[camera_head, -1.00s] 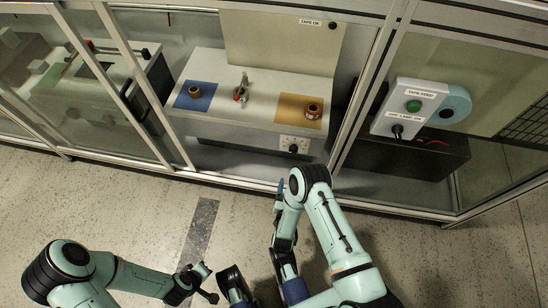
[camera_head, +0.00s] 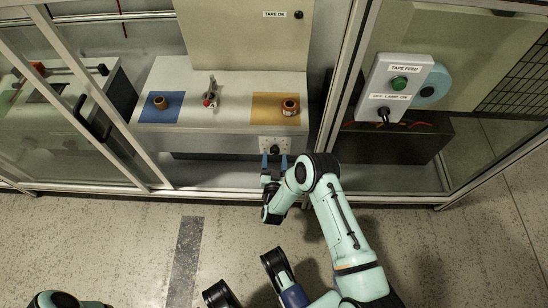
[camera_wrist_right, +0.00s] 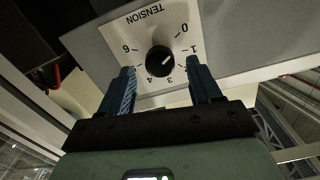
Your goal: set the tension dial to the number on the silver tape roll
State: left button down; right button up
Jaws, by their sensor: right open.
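The tension dial (camera_head: 275,149) is a black knob on a white plate on the bench front. In the right wrist view the dial (camera_wrist_right: 160,62) has a white mark pointing right and slightly up, toward the 1. My right gripper (camera_head: 275,162) is open just in front of the dial; in the wrist view its blue fingers (camera_wrist_right: 162,88) are apart, one on either side below the knob, not visibly touching it. A brown roll (camera_head: 160,102) stands on the blue mat and another (camera_head: 290,106) on the yellow mat. Neither looks clearly silver, and no number is readable. My left gripper is out of view.
A metal frame post (camera_head: 335,90) stands right of the dial. Beyond it is a box (camera_head: 397,88) with a green button, a black switch and a pale blue roll (camera_head: 432,85). A small metal device (camera_head: 210,97) stands between the mats.

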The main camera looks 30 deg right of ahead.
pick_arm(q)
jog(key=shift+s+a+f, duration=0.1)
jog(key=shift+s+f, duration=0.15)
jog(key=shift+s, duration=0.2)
pick_arm(e)
jog(key=shift+x, duration=0.75)
jog(key=c, duration=1)
jog(key=shift+c, duration=0.2)
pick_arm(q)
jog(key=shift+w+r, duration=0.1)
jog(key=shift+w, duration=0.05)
pick_arm(e)
jog(key=shift+m, duration=0.3)
